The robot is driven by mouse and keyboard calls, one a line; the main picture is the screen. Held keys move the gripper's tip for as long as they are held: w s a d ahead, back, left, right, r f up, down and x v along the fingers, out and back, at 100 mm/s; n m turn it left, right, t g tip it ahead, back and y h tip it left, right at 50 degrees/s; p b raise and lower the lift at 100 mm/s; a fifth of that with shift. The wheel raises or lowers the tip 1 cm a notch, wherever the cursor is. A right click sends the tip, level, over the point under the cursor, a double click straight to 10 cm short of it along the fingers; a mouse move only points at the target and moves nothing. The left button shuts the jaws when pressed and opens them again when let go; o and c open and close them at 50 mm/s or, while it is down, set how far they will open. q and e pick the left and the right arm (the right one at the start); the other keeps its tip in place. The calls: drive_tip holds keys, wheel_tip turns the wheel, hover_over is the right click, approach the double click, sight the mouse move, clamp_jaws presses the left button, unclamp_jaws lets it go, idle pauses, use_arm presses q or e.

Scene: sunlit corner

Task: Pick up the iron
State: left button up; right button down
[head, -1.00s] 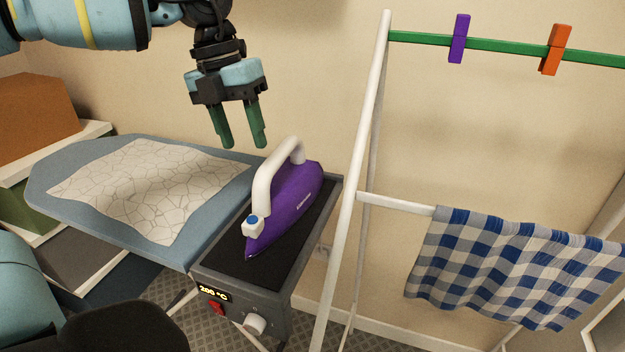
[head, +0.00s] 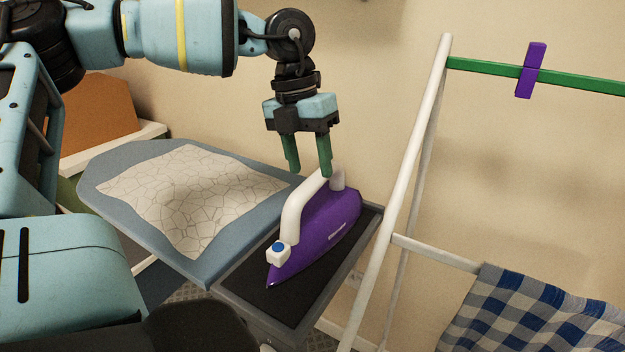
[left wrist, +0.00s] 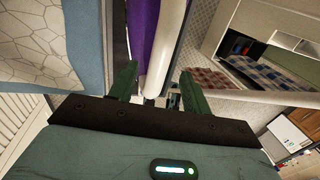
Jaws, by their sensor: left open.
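The purple iron (head: 325,226) with a white handle (head: 292,215) rests on the dark rest plate (head: 262,290) at the end of the ironing board. My left gripper (head: 309,172) is open and empty, pointing down, with its green fingers at the height of the handle's top. In the left wrist view, the white handle (left wrist: 167,45) shows between the open fingers (left wrist: 157,76), beside the purple body (left wrist: 141,30). I cannot tell whether a finger touches the handle. My right gripper is not in view.
The ironing board (head: 110,165) with a patterned cloth (head: 190,195) lies left of the iron. A white drying rack (head: 409,170) stands close on the right, with a purple clothespin (head: 530,70) and a checkered towel (head: 530,315). A wall is behind.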

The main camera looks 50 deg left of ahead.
sight(311, 178)
use_arm(q)
drive_tip(key=f, duration=0.3)
drive_tip(key=d+f, duration=0.1)
drive_tip(key=f, duration=0.1)
drive_tip(key=shift+s, duration=0.1)
clamp_jaws()
drive_tip(key=shift+r, duration=0.1)
drive_tip(key=shift+r, duration=0.1)
